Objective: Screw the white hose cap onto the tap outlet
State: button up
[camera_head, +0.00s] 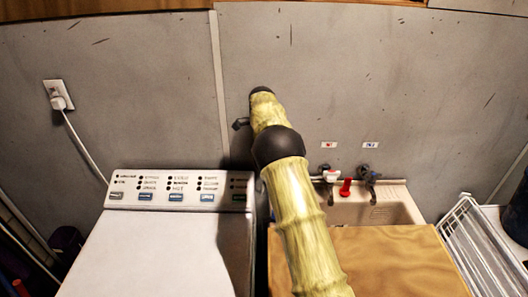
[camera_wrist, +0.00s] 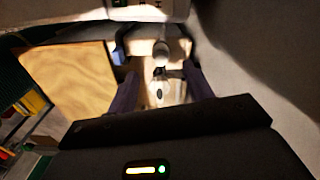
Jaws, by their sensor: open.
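In the head view, two dark taps stand at the back of the sink: the left tap (camera_head: 329,193) and the right tap (camera_head: 369,180). A small white piece (camera_head: 332,174) shows at the top of the left one; I cannot tell if it is the hose cap. In the wrist view my gripper (camera_wrist: 160,69) is open, its two dark fingers apart. Between and beyond them are a pale rounded piece (camera_wrist: 160,48), a small dark part and a pale piece with a dark hole (camera_wrist: 159,92). I cannot tell which is cap or outlet, or whether they touch.
A red piece (camera_head: 346,187) stands between the taps. A wooden board (camera_head: 385,262) covers the sink's (camera_head: 400,207) front. A washing machine (camera_head: 150,250) stands left, a white wire rack (camera_head: 478,240) right. The grey wall (camera_head: 300,60) is close behind.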

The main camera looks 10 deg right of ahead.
jog(key=shift+f, duration=0.95)
jog(key=o, duration=0.3)
jog(key=shift+o, duration=0.2)
jog(key=shift+r, duration=0.1)
jog(key=n+p, duration=0.1)
jog(key=n, duration=0.1)
jog(key=shift+r+n, duration=0.1)
jog(key=shift+n, duration=0.3)
jog(key=shift+n+p, duration=0.55)
jog(key=shift+n, duration=0.95)
